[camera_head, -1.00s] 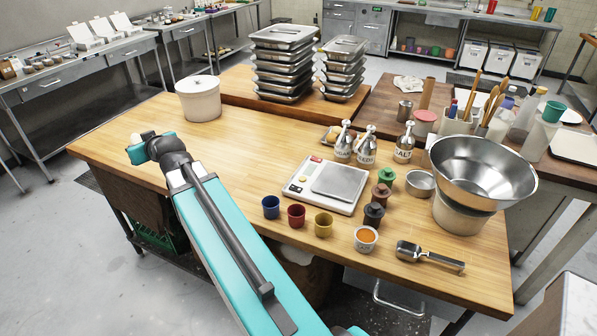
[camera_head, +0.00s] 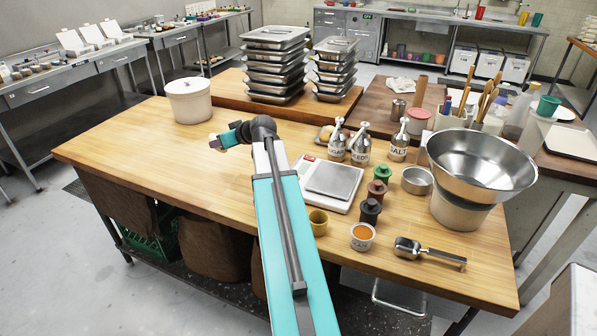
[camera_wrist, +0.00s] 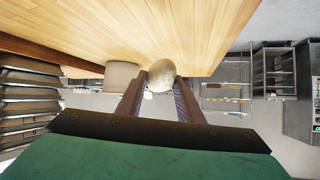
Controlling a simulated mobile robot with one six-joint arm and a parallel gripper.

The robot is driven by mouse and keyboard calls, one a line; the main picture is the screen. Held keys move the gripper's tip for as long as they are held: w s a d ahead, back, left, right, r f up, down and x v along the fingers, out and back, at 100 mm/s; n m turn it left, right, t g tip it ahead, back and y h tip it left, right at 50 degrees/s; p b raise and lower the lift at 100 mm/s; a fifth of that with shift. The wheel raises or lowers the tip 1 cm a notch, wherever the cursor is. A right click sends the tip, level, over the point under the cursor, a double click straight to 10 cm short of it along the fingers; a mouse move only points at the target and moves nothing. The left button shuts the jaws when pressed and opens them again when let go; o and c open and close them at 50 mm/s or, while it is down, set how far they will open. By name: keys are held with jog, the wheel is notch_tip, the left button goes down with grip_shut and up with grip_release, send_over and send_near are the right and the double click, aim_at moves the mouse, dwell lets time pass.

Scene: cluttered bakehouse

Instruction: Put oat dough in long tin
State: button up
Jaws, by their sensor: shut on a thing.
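The oat dough (camera_wrist: 161,75) is a pale, speckled ball between the two fingers of my gripper (camera_wrist: 160,92) in the wrist view. My gripper is shut on it. In the head view my gripper (camera_head: 218,142) is small and reaches over the wooden table, in front of the white lidded tub, and the dough is barely visible at its tip. The dough appears held above the tabletop. I cannot pick out a long tin in either view.
The white lidded tub (camera_head: 189,100) stands at the table's far left. Stacked steel pans (camera_head: 275,62) are behind. A scale (camera_head: 331,183), shakers (camera_head: 361,146), small cups and a steel bowl (camera_head: 481,160) crowd the right side. The wooden table's (camera_head: 130,145) left part is clear.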

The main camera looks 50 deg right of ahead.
jog(key=s+d+f+g+y+b, duration=0.1)
jog(key=s+d+f+b, duration=0.1)
jog(key=s+d, duration=0.9)
jog(key=d+b, duration=0.1)
jog(key=d, duration=0.1)
jog(key=shift+d+f, duration=0.25)
jog(key=shift+d, duration=0.1)
jog(key=shift+f, duration=0.1)
jog(key=shift+w+f+p, duration=0.1)
jog(key=shift+f+p, duration=0.45)
jog(key=shift+f, duration=2.5)
jog(key=shift+f, duration=0.1)
jog(key=shift+f+p, duration=0.4)
jog(key=shift+f, duration=1.35)
jog(key=shift+f, duration=0.1)
jog(key=o, duration=0.5)
